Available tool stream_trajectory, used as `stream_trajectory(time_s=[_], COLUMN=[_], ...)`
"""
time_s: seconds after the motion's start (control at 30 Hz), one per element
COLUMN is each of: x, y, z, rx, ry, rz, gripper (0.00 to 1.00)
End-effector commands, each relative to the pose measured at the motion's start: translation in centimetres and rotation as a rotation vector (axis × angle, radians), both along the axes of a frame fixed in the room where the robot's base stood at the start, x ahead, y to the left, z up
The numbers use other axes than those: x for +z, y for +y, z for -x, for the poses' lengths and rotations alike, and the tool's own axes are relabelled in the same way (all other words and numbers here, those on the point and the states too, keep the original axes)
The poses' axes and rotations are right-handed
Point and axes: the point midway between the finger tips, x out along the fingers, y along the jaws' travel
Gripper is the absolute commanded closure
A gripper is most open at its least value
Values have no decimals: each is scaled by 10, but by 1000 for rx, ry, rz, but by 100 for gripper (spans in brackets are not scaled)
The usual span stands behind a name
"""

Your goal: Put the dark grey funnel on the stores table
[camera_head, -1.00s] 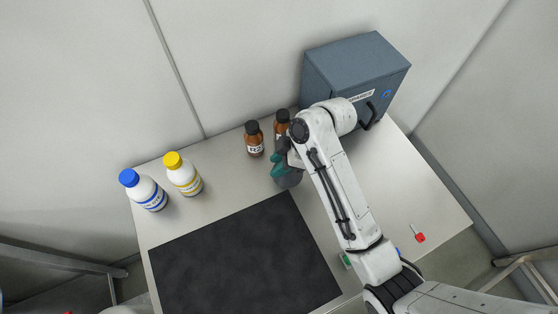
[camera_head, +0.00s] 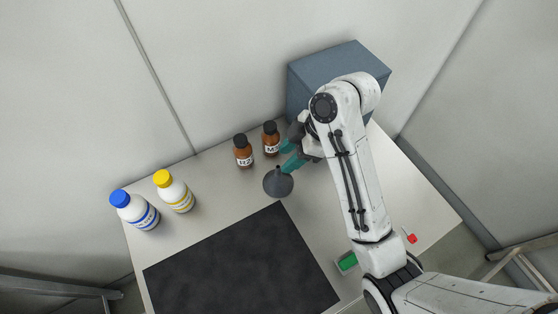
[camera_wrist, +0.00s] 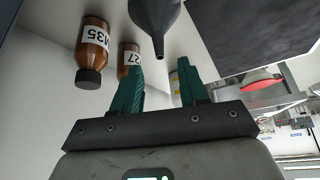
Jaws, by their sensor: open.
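The dark grey funnel (camera_head: 278,182) stands wide end down, spout up, on the bare light grey tabletop (camera_head: 225,195), just behind the back right corner of a black mat. My gripper (camera_head: 289,156) is open, its teal fingers behind and to the right of the funnel, apart from it. In the wrist view, the funnel (camera_wrist: 154,14) is at the top centre, its spout pointing down the picture between and beyond the open fingertips (camera_wrist: 159,66). Nothing is between the fingers. No label shows whether this is the stores table.
Two brown bottles (camera_head: 243,151) (camera_head: 271,139) stand left of my gripper. White bottles with yellow (camera_head: 175,191) and blue (camera_head: 135,210) caps stand further left. A blue-grey box (camera_head: 330,75) stands behind my arm. The black mat (camera_head: 240,262) is empty. A green item (camera_head: 346,262) lies near the front edge.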

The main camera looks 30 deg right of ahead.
Motion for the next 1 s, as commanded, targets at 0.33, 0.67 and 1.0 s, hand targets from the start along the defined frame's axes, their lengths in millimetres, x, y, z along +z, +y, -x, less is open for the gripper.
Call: stream_trajectory(time_s=[0.33,0.67,1.0], x=[18,-5,-74], y=[-8,-6,-41], z=[4,28,166], rx=[0,-136,-897], ry=[0,79,364], rz=[0,6,162], gripper=[57,57,57])
